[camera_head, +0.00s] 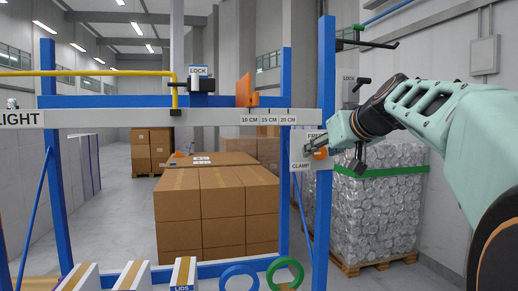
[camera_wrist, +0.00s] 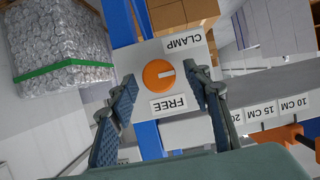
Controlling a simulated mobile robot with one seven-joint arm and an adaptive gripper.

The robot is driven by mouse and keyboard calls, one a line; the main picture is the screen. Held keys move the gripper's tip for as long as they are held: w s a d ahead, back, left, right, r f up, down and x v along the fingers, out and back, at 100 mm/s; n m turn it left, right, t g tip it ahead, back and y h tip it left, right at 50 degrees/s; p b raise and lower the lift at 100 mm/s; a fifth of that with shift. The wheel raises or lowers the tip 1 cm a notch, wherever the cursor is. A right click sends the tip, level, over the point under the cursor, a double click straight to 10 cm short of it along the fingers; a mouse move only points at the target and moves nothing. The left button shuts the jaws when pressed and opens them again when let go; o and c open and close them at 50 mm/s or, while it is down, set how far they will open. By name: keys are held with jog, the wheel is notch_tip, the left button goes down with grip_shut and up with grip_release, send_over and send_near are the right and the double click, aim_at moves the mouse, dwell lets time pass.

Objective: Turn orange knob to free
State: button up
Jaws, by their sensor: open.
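The orange knob (camera_wrist: 158,75) is a round dial on a light grey panel (camera_wrist: 151,51), seen upside down in the wrist view. Its white mark points to the right there, roughly between the CLAMP label (camera_wrist: 184,40) and the FREE label (camera_wrist: 168,104). My gripper (camera_wrist: 161,78) is open, with one ribbed finger on each side of the knob and gaps between; contact is not visible. In the head view the knob (camera_head: 320,154) shows partly behind my gripper, low on the panel of a blue post.
Blue posts (camera_head: 326,70) and a grey beam (camera_head: 215,118) with length labels frame the station. A wrapped pallet of cups (camera_head: 378,215) stands behind my arm. Cardboard boxes (camera_head: 215,205) stand behind the frame. Blue and green rings (camera_head: 285,268) sit at the bottom.

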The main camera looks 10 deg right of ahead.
jog(key=c, duration=1.1)
jog(key=shift+d, duration=0.1)
jog(key=m+y, duration=0.1)
jog(key=m+y+p, duration=0.1)
jog(key=m, duration=0.1)
jog(key=shift+d, duration=0.25)
jog(key=m+y, duration=0.2)
jog(key=m, duration=0.1)
jog(key=shift+d+f, duration=0.15)
jog(key=shift+f, duration=0.1)
jog(key=m+y+b, duration=0.1)
jog(key=m+t+y, duration=0.1)
jog(key=m, duration=0.1)
jog(key=shift+d+f+m+b, duration=0.1)
jog(key=shift+f+m+b, duration=0.1)
jog(key=shift+m+b, duration=0.15)
jog(key=shift+f+m+t+y+b, duration=0.1)
jog(key=shift+m+t+y+b, duration=0.15)
jog(key=shift+m+t+b, duration=0.5)
jog(key=shift+m+t+y+b, duration=0.15)
jog(key=shift+m+y+b, duration=0.15)
jog(key=shift+m, duration=0.8)
